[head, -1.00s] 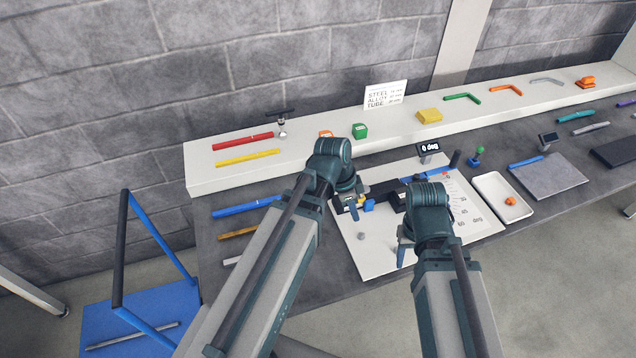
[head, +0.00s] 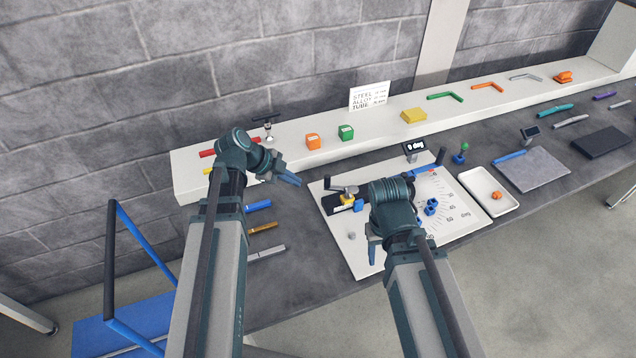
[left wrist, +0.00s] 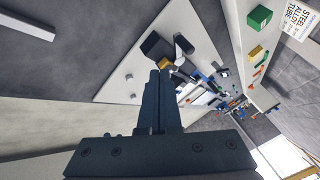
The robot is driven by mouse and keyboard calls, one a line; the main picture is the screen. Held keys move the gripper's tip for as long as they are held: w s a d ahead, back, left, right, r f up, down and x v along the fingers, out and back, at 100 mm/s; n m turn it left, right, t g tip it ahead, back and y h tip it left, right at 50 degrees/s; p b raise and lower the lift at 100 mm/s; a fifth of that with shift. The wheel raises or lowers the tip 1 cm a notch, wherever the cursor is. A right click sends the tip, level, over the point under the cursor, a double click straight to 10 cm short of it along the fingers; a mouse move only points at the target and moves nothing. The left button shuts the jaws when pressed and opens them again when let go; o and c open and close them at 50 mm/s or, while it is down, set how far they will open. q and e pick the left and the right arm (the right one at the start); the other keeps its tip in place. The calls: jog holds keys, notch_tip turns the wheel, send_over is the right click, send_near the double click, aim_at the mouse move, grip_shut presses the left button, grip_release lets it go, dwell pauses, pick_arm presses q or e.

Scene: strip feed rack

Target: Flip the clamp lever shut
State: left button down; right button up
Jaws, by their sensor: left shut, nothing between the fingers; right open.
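The clamp (head: 338,204) sits on the left part of the white bending board (head: 350,262), with a black body, yellow parts and a blue piece beside it. A lever with a dark grip (head: 334,184) and a metal part shows at its back edge; I cannot tell how fully it is closed. The clamp also shows in the left wrist view (left wrist: 157,47). My left gripper (head: 297,182) is shut and empty, to the left of the clamp and apart from it. My right gripper (head: 374,252) is open over the board, in front of the clamp. Its arm hides part of the board.
A raised white shelf (head: 385,122) behind holds coloured tubes, an orange block (head: 313,142) and a green block (head: 346,132). A white tray (head: 477,184) with an orange piece stands right of the board. Several bars lie on the bench at left.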

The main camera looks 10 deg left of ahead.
notch_tip(320, 180, down, 8)
jog(key=b, duration=0.8)
jog(key=shift+f, duration=0.2)
pick_arm(q)
jog(key=w+d+f, duration=0.3)
jog(key=w+f, duration=0.1)
jog(key=f, duration=0.1)
jog(key=w+d+f, duration=0.2)
jog(key=f, duration=0.1)
jog(key=shift+w+d, duration=0.3)
jog(key=shift+w, duration=0.1)
pick_arm(e)
jog(key=shift+r, duration=0.25)
pick_arm(q)
jog(key=shift+w+d, duration=0.1)
jog(key=shift+w, duration=0.3)
